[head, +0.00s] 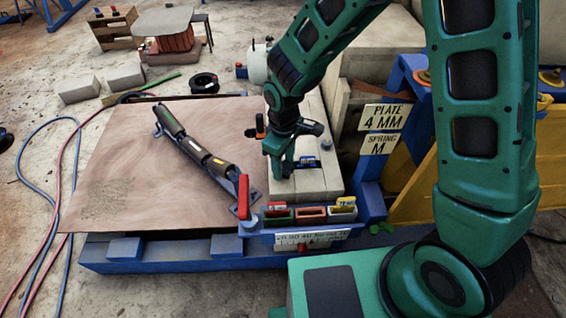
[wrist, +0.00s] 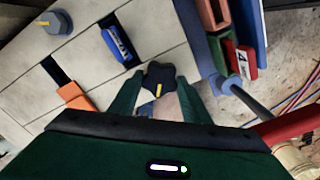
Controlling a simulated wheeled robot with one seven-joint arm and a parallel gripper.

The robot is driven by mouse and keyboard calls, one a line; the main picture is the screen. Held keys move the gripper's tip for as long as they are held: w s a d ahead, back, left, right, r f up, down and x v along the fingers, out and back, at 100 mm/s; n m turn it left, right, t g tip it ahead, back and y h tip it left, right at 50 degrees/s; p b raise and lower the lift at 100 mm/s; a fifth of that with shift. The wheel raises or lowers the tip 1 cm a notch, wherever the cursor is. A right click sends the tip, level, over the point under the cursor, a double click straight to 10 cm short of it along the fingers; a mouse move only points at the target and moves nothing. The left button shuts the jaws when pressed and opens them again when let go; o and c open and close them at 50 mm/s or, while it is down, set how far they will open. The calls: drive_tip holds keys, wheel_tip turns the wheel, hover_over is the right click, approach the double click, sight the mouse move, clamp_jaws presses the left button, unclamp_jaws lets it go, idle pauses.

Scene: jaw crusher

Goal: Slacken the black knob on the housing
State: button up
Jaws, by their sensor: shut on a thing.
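The black knob (wrist: 158,76) is a lobed knob with a yellow mark on its top, seen in the wrist view. It sits on the pale grey housing (wrist: 85,72), which also shows in the head view (head: 318,184). My gripper (wrist: 156,92) has its two green fingers on either side of the knob and is shut on it. In the head view my gripper (head: 284,170) points down onto the housing's near left part. There the knob is hidden by the fingers.
A red lever (head: 243,197) and small coloured bins (head: 311,214) stand at the front.

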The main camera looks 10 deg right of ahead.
sight(284, 168)
drive_tip(key=shift+w+d+n, duration=0.15)
drive_tip(key=shift+n, duration=0.25)
idle(0.3)
drive_tip(key=o, duration=1)
drive_tip(key=shift+o, duration=0.2)
drive_tip(key=shift+r, duration=0.1)
wheel_tip(284, 168, up, 11)
drive_tip(key=shift+f, duration=0.2)
